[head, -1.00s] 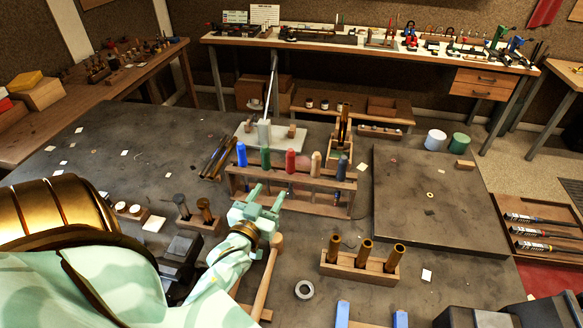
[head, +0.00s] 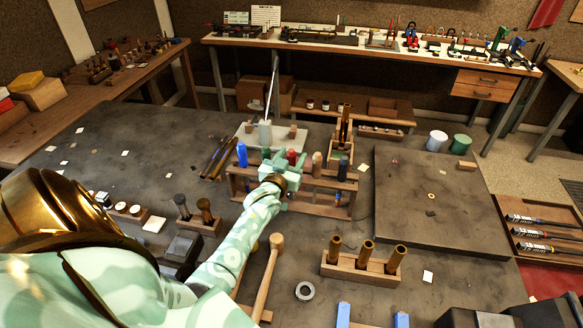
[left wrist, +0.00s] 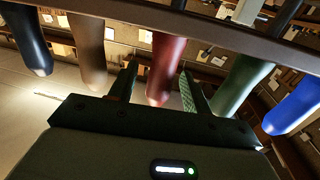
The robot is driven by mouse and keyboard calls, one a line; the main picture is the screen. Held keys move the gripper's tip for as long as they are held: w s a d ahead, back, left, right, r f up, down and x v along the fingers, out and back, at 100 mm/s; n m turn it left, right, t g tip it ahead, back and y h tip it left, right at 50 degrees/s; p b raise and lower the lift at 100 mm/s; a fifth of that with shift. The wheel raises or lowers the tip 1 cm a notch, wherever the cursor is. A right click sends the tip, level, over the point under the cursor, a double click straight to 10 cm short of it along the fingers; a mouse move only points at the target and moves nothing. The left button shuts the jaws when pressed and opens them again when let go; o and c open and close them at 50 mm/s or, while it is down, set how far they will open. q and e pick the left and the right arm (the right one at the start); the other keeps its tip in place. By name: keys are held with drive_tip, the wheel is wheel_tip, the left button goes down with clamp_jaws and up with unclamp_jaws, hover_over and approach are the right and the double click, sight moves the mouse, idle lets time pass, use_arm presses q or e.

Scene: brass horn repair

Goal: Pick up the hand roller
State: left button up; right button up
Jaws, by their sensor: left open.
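Handled tools stand in a wooden rack (head: 322,210) in the head view. Their handles are blue (head: 242,154), green, red (head: 292,156), tan (head: 317,164) and dark blue (head: 342,168). The frames do not tell by name which is the hand roller. My left gripper (head: 280,161) is at the rack's top, partly covering the green and red handles. In the left wrist view, the open fingers of my left gripper (left wrist: 158,76) stand on either side of the red handle (left wrist: 166,62), with gaps visible. The tools' lower ends are mostly hidden. My right gripper is not in view.
Green (left wrist: 243,85) and tan (left wrist: 88,50) handles flank the fingers closely in the left wrist view. A mallet (head: 268,272) and a block with brass tubes (head: 360,268) are nearer on the bench. The grey slab (head: 430,215) at right is mostly clear.

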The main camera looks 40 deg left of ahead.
use_arm(q)
clamp_jaws()
drive_tip(key=shift+r, duration=0.1)
